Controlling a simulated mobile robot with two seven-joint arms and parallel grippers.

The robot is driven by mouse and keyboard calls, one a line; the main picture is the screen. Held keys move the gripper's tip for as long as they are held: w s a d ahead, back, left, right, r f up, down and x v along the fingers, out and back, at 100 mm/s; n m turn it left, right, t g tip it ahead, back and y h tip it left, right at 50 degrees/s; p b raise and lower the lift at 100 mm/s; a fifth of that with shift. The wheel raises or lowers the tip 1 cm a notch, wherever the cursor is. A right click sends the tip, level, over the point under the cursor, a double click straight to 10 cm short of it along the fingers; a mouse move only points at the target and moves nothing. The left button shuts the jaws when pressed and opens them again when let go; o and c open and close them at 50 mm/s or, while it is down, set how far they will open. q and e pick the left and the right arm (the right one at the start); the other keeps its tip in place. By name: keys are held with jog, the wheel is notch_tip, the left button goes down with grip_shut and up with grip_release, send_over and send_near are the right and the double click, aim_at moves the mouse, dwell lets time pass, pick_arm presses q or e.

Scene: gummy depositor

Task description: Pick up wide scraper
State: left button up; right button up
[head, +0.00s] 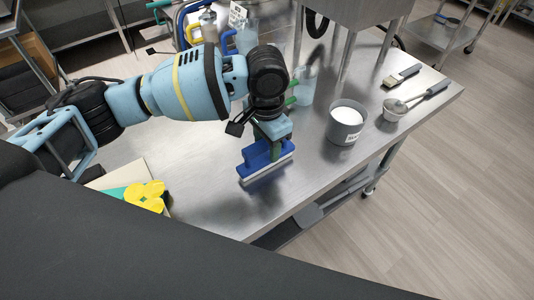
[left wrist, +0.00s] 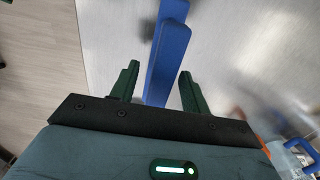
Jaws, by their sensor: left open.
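The wide scraper (head: 265,161) is blue with a pale straight edge along its front. It is at the steel table's near middle, under my left gripper (head: 273,133). In the left wrist view the blue scraper (left wrist: 168,55) runs lengthwise between the two dark green fingers of my left gripper (left wrist: 160,76). The fingers are open, with a visible gap on each side of the blue part. The gripper and wrist hide part of the scraper's top in the head view. My right gripper is not in view.
A grey tub of white powder (head: 346,122) stands right of the scraper. Bottles (head: 304,87) stand behind the wrist. The table's front edge is close.

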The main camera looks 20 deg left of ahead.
pick_arm(q)
jog(key=shift+f, duration=0.6)
grip_shut()
